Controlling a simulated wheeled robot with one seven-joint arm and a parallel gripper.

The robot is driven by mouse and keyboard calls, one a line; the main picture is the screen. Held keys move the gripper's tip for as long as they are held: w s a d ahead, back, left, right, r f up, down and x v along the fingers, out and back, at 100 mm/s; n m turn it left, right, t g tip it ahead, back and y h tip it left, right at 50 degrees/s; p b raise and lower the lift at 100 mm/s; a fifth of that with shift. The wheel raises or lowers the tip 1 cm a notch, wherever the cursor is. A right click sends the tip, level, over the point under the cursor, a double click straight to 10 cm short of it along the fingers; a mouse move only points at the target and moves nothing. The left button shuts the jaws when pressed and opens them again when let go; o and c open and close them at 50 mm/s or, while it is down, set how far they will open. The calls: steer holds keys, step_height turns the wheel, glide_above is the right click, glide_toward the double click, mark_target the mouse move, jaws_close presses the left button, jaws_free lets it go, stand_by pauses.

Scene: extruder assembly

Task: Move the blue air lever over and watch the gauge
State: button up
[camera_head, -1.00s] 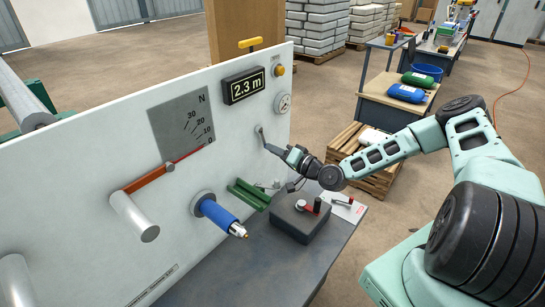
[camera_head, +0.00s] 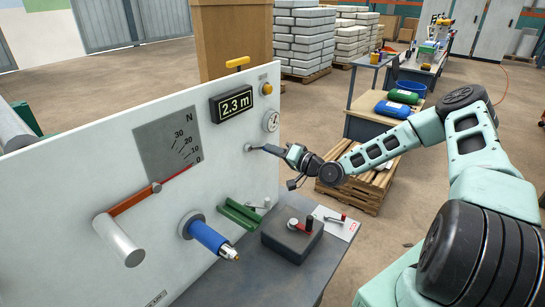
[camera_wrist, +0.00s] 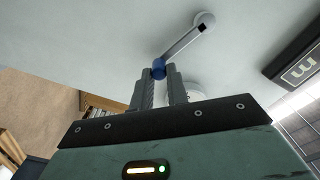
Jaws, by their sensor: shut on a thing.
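The air lever is a grey arm (camera_wrist: 185,42) with a blue knob (camera_wrist: 159,67), on a round pivot (camera_wrist: 204,20) on the white panel. In the head view the lever (camera_head: 257,148) sticks out roughly level, to the right of its pivot. My gripper (camera_wrist: 160,73) is shut on the blue knob, one finger on each side; the head view shows my gripper (camera_head: 269,150) at the lever's end, hiding the knob. The round white gauge (camera_head: 271,121) is just above the lever; its needle is too small to read. In the wrist view the gauge (camera_wrist: 194,92) is partly hidden behind a finger.
A dark box (camera_head: 292,240) with a red-and-black lever stands on the grey bench below my gripper.

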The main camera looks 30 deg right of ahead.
steer(key=shift+r, duration=0.45)
steer(key=o, duration=0.7)
steer(key=shift+v, duration=3.05)
steer(key=shift+f, duration=0.1)
steer(key=b+v, duration=0.5)
steer(key=v, duration=1.2)
steer(key=shift+s, duration=0.15)
